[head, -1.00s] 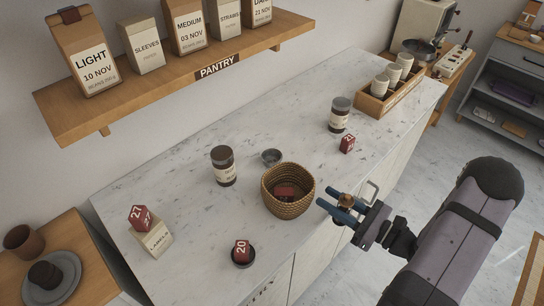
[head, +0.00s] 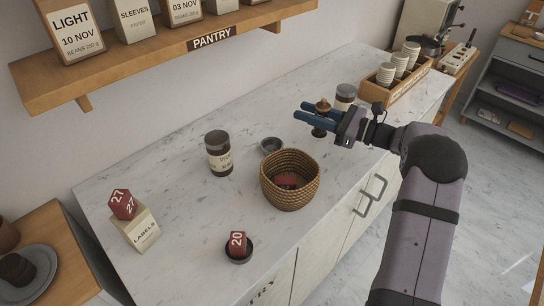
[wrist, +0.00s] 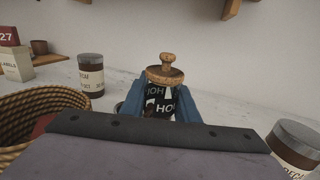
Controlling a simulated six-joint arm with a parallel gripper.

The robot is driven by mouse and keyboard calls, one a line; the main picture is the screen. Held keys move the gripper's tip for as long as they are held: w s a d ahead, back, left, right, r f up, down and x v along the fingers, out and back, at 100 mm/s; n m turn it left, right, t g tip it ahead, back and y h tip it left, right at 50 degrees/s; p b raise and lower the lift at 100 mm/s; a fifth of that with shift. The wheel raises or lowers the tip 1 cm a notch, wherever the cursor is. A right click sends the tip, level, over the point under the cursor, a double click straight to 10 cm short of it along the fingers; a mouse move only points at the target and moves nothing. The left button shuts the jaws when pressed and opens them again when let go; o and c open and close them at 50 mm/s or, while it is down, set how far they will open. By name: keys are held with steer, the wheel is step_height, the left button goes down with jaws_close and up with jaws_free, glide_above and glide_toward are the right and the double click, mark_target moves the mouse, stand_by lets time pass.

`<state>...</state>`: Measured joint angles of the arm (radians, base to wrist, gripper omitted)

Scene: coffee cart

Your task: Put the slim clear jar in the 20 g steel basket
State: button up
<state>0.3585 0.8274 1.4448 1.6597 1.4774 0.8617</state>
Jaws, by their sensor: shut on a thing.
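My gripper (head: 306,111) is shut on a slim jar, raised above the counter beyond the wicker basket. The jar has a round wooden lid with a knob (wrist: 165,74) and a dark body with white letters; I cannot tell whether its wall is clear. It stands upright between the blue fingers. A small grey metal cup (head: 271,146) sits on the counter behind the wicker basket. A dark round dish (head: 239,258) at the front holds a red block marked 20 (head: 238,243). I cannot tell which of these two is the 20 g steel basket.
A wicker basket (head: 290,195) with a red block inside stands mid-counter. A dark-lidded jar (head: 219,154) stands left of the grey cup; another (head: 345,92) is behind my gripper. A labels box (head: 142,231) with a red block is at left.

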steer(key=a+r+n+g+y+b, duration=0.1)
steer(key=a+n+g+b, duration=0.15)
steer(key=a, duration=0.45)
steer(key=a+r+n+g+y+b, duration=0.1)
steer(key=a+r+g+b, duration=0.15)
steer(key=a, duration=0.45)
glide_above(269, 145)
steer(key=s+a, duration=0.2)
steer(key=a, duration=0.1)
steer(key=shift+g, duration=0.3)
steer(key=shift+w+f, duration=0.1)
steer(key=shift+f, duration=5.15)
steer(key=shift+f, duration=0.1)
steer(key=o, duration=1.2)
